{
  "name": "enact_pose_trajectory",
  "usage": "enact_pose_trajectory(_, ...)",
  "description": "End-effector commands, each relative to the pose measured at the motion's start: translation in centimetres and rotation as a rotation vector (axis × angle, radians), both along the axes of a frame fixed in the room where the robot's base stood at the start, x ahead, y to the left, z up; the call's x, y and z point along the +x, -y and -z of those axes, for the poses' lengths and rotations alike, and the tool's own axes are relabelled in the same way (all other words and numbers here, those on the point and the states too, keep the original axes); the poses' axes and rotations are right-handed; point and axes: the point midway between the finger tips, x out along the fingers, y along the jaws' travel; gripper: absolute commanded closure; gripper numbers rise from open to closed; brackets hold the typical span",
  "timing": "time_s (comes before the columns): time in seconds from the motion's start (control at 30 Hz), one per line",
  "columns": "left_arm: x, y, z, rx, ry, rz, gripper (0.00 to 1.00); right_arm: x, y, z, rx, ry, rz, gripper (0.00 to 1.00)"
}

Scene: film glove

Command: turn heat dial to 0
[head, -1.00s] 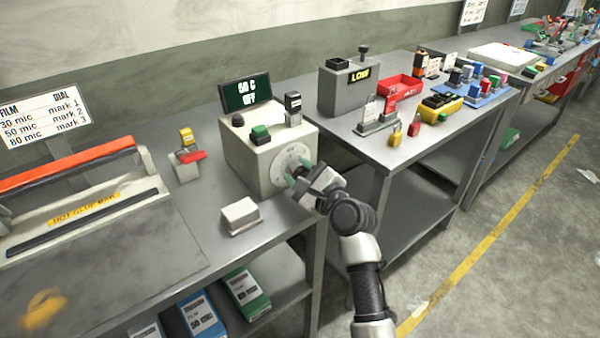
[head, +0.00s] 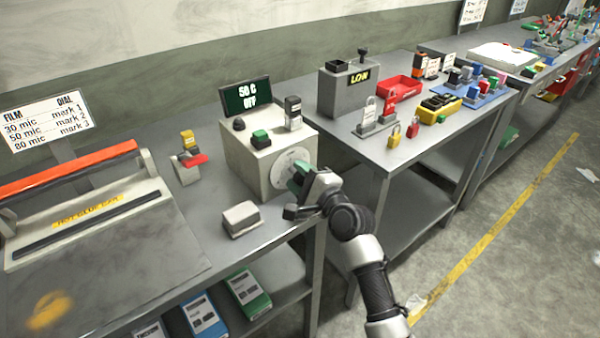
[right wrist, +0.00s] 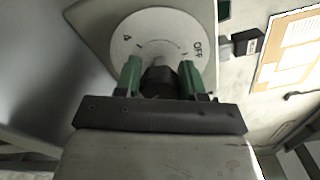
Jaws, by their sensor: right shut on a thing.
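The heat dial is a pale round disc (head: 281,172) on the front of a cream control box (head: 255,158). In the right wrist view the dial plate (right wrist: 140,30) shows a "4" at the left and "OFF" at the right. A dark knob (right wrist: 159,79) stands at its centre. My right gripper (head: 299,176) is at the dial, its green fingers shut on the knob, one on each side. The fingers and palm hide part of the plate, and I cannot read where the knob points. My left gripper is not in view.
A small grey-white block (head: 240,219) lies on the bench just below the box. A sealer with an orange bar (head: 68,166) stands at the left. A sign (head: 46,122) lists films and dial marks. A second bench with padlocks (head: 395,136) is at the right.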

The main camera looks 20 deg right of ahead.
Motion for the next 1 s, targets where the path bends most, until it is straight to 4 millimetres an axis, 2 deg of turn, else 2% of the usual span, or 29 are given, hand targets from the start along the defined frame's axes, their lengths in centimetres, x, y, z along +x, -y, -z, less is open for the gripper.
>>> enact_pose_trajectory(1.0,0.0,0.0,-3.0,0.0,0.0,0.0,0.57,0.0,0.0,0.3,-0.912,0.327,-0.004,0.84)
